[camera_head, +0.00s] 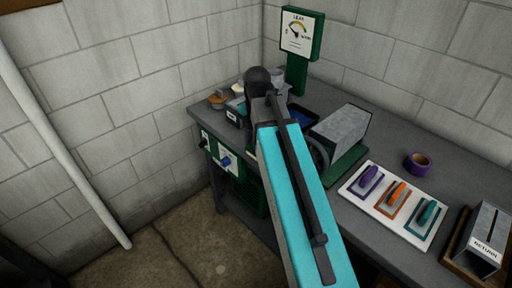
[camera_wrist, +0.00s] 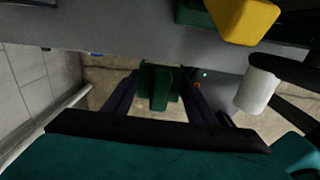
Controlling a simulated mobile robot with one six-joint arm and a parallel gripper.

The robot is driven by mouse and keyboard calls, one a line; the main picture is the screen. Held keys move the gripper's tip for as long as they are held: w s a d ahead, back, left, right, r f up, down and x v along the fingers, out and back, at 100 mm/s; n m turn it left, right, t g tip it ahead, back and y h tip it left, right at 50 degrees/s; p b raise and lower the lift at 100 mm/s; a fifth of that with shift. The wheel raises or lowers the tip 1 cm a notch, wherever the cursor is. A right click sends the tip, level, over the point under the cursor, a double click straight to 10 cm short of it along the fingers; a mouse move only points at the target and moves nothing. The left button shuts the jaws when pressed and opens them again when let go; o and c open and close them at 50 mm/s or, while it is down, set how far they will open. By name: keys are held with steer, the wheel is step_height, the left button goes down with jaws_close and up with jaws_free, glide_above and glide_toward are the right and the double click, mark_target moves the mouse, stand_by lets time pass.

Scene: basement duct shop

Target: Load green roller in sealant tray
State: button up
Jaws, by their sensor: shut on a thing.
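My gripper (camera_wrist: 160,78) shows in the wrist view, its two dark fingers on either side of a green block-shaped piece, which I take for the green roller (camera_wrist: 160,88). It is shut on this piece, with floor visible behind it. In the head view my arm's dark far end is over the bench's far left part and hides the gripper and the roller. A dark blue shallow tray (camera_head: 303,114), perhaps the sealant tray, lies just right of my arm, which partly covers it. I cannot tell whether anything is in it.
The grey bench (camera_head: 383,137) runs along the wall. On it stand a gauge (camera_head: 300,34), a grey block-shaped machine (camera_head: 342,130), a white board (camera_head: 420,238) with three trowels, purple tape (camera_head: 417,163) and a RETURN box (camera_head: 487,238). The wrist view shows a yellow object (camera_wrist: 242,17) and a white cylinder (camera_wrist: 256,92).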

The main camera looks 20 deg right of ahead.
steer(key=o, duration=0.6)
steer(key=shift+c, duration=0.2)
steer(key=c, duration=0.4)
steer(key=shift+w, duration=0.1)
steer(key=m, duration=0.1)
steer(key=w+a+m, duration=0.1)
steer(key=m, duration=0.1)
steer(key=shift+w+a+f+m, duration=0.2)
steer(key=shift+w+a+m, duration=0.15)
steer(key=shift+a+m, duration=0.05)
steer(key=shift+w+a+f+m, duration=0.25)
steer(key=shift+w+a+m, duration=0.7)
steer(key=shift+m, duration=1.2)
steer(key=shift+w+a+f+m, duration=0.2)
steer(key=shift+w+a+m, duration=0.45)
steer(key=shift+a+m, duration=1.1)
steer(key=shift+w+a+f+m, duration=0.25)
steer(key=shift+w+a+m, duration=0.5)
steer(key=shift+m, duration=1.85)
